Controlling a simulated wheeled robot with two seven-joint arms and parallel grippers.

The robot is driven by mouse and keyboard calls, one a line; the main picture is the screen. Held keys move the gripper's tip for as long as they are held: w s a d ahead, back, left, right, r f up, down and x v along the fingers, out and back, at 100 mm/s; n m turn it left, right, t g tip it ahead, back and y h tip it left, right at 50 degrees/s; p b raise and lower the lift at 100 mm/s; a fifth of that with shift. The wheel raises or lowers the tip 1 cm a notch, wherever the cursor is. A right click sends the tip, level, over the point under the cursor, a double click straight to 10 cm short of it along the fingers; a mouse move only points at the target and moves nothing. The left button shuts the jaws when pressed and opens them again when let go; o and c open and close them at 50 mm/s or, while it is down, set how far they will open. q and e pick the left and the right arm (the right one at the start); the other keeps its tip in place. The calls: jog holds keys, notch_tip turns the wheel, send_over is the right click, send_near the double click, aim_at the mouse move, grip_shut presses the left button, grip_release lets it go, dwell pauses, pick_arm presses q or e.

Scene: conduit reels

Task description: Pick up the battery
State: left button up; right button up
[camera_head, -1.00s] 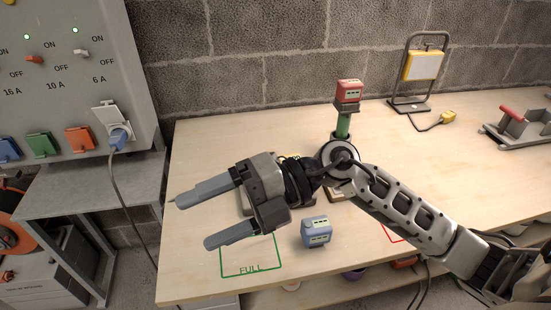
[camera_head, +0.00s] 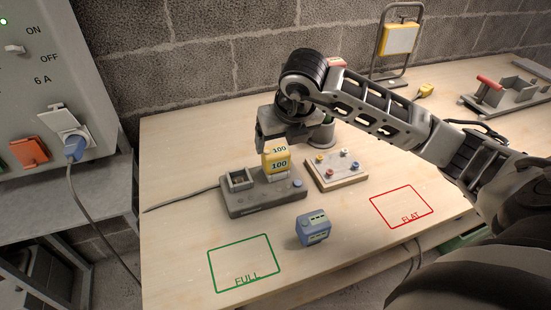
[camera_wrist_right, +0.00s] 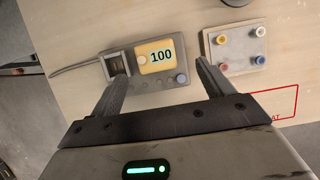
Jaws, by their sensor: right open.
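A yellow battery (camera_head: 276,160) marked 100 stands in the right-hand slot of a grey charger (camera_head: 240,207); the left-hand slot is empty. A blue battery (camera_head: 313,228) stands on the table in front of the charger. A red battery (camera_head: 337,63) at the back is mostly hidden by my right arm. My right gripper (camera_head: 284,142) is open and points down over the yellow battery. In the right wrist view its two fingers (camera_wrist_right: 164,68) lie on either side of the yellow battery (camera_wrist_right: 156,56). I cannot tell how far down they reach. My left gripper is not in view.
A board with coloured knobs (camera_head: 337,172) lies right of the charger. A green FULL outline (camera_head: 244,262) and a red FLAT outline (camera_head: 402,205) mark bare table. A yellow lamp (camera_head: 399,40) and a grey fixture (camera_head: 505,95) stand farther back.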

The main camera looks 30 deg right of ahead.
aim_at(276, 151)
jog(key=shift+w+a+p+x, duration=0.15)
jog(key=shift+p+x, duration=0.15)
jog(key=shift+x, duration=1.35)
jog(key=shift+w+a+p+x, duration=0.1)
jog(key=shift+a+p+x, duration=0.15)
jog(key=shift+x, duration=1.45)
jog(key=shift+d+r, duration=0.1)
jog(key=shift+r, duration=0.05)
jog(key=c, duration=1.1)
